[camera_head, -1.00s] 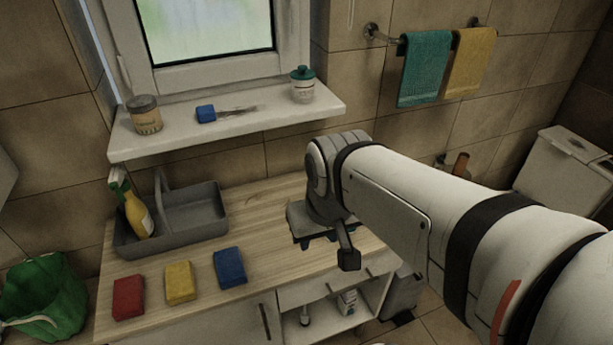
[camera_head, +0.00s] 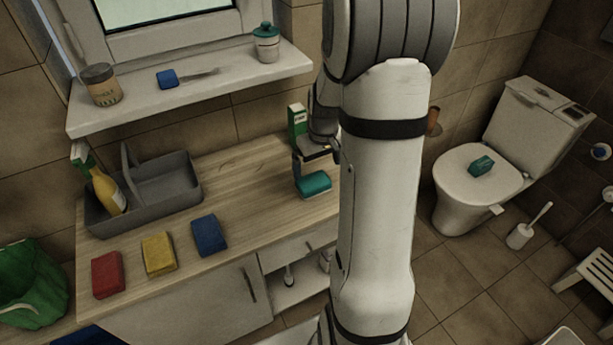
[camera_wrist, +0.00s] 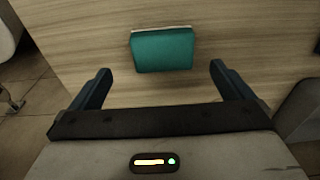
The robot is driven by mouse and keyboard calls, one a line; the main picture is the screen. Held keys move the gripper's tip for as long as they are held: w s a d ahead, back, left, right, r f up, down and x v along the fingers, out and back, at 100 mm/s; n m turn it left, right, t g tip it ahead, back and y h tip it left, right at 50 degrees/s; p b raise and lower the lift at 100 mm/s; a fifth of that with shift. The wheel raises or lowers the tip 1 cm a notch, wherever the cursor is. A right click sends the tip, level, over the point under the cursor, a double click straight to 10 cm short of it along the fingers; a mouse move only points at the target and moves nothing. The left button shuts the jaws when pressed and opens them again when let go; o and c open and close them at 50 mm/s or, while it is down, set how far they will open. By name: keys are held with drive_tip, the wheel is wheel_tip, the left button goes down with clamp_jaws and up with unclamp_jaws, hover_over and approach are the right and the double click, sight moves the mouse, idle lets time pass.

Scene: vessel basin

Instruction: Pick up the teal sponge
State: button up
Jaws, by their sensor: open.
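The teal sponge (camera_head: 313,184) lies on the wooden counter near its front edge, beside my arm in the head view. In the wrist view the teal sponge (camera_wrist: 163,50) shows whole, with a pale layer along its far edge. My gripper (camera_wrist: 160,69) is open and empty. Its two fingers stand apart to the left and right of the sponge's line, and the sponge shows mostly beyond the fingertips, centred between them. In the head view my gripper (camera_head: 298,164) is just above and behind the sponge, partly hidden by my arm.
Red (camera_head: 107,274), yellow (camera_head: 159,254) and blue (camera_head: 209,235) sponges lie left along the counter (camera_head: 255,190). A grey caddy (camera_head: 150,205) holds a yellow bottle (camera_head: 107,190). A green-and-white box (camera_head: 297,119) stands behind my gripper. Another teal block (camera_head: 482,165) lies on the toilet lid.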

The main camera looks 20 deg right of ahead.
sight(314, 180)
drive_tip(key=f, duration=0.2)
drive_tip(key=shift+w+d+f, duration=0.1)
drive_tip(key=shift+w+f, duration=0.1)
drive_tip(key=shift+f, duration=0.2)
drive_tip(key=shift+w+a+f+p, duration=0.1)
drive_tip(key=shift+w+f+p, duration=0.15)
drive_tip(key=shift+f, duration=0.6)
drive_tip(key=shift+w+a+f+p, duration=0.1)
drive_tip(key=shift+f+p, duration=0.15)
drive_tip(key=shift+f, duration=0.65)
drive_tip(key=shift+w+a+f+p, duration=0.1)
drive_tip(key=shift+w+f+p, duration=0.15)
drive_tip(key=shift+f, duration=0.6)
drive_tip(key=c, duration=0.9)
drive_tip(key=shift+c, duration=0.3)
drive_tip(key=shift+r, duration=0.15)
